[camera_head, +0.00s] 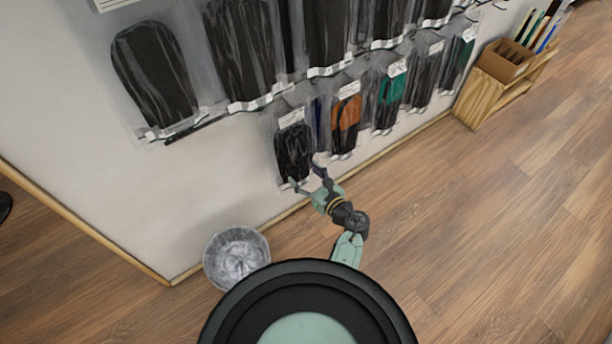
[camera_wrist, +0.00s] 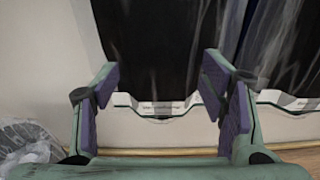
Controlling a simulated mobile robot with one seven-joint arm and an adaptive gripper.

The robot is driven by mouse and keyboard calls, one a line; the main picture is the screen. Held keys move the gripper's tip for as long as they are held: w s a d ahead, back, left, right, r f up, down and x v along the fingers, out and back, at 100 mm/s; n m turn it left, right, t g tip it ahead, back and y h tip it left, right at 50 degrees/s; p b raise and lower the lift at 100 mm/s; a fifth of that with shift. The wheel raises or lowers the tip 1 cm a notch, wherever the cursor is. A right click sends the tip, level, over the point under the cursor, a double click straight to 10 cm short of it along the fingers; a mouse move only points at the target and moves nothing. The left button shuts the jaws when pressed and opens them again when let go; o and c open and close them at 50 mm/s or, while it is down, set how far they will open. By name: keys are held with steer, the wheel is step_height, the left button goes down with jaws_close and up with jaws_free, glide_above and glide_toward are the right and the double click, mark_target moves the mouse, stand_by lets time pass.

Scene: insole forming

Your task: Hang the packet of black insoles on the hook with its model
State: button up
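A clear packet of black insoles (camera_head: 293,152) with a white label at its top is against the wall at the left end of the lower row. My gripper (camera_head: 306,176) is at its lower end. In the wrist view, my gripper (camera_wrist: 157,85) is open, with one purple-padded finger on each side. The dark packet (camera_wrist: 150,45) and its bottom strip show between or just beyond the fingers. I cannot tell whether the fingers touch it. The hook behind its label is not clearly visible. Another black insole packet (camera_head: 152,75) hangs in the upper row at far left.
Packets with orange insoles (camera_head: 346,125) and green insoles (camera_head: 391,92) hang to the right in the lower row. A neighbouring packet (camera_wrist: 285,50) is close to the right finger. A bin with a clear liner (camera_head: 236,258) stands on the floor at left. A wooden rack (camera_head: 490,90) is at right.

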steer(key=shift+o, duration=1.2)
steer(key=shift+s+d, duration=0.1)
steer(key=v, duration=1.1)
steer(key=shift+s+d+r, duration=0.15)
steer(key=shift+s+d, duration=0.05)
steer(key=shift+s, duration=0.1)
